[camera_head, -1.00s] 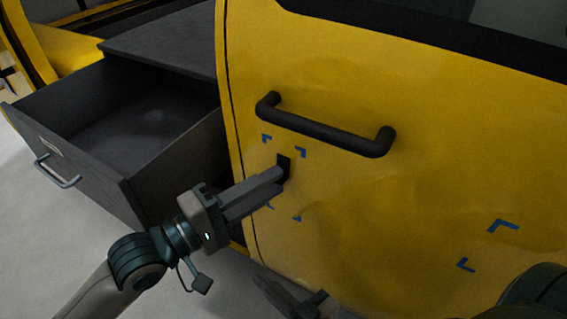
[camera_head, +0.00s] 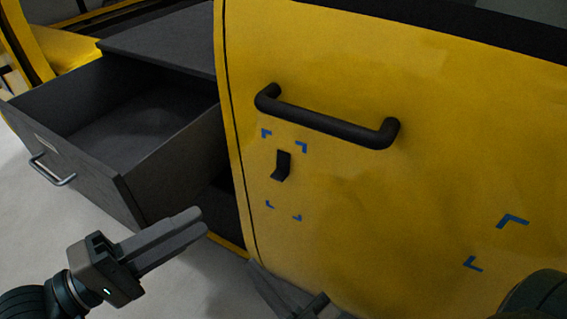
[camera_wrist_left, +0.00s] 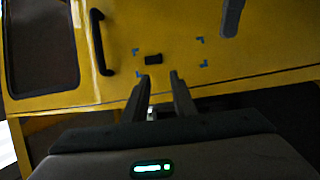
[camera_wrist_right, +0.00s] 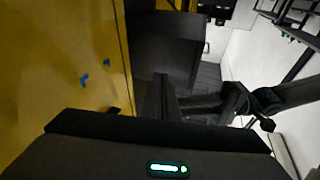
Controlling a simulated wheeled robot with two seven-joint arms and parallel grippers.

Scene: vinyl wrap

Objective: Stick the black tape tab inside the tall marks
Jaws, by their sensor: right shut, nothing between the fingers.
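The black tape tab (camera_head: 282,165) is on the yellow door panel, within the tall set of blue corner marks (camera_head: 302,147), nearer the upper pair. It looks bent, its lower part angled differently. In the left wrist view the tab (camera_wrist_left: 153,59) shows between the blue marks (camera_wrist_left: 203,63). My left gripper (camera_head: 193,222) is left of and below the tab in the head view, apart from it. Its fingers (camera_wrist_left: 160,76) are open with nothing between them. My right gripper (camera_head: 305,302) is shut and empty low in front of the panel; its fingers show in the right wrist view (camera_wrist_right: 160,82).
A black handle (camera_head: 325,122) juts out above the marks. An open grey drawer (camera_head: 150,175) stands left of the panel. More blue marks (camera_head: 512,220) lie further right, near my right arm.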

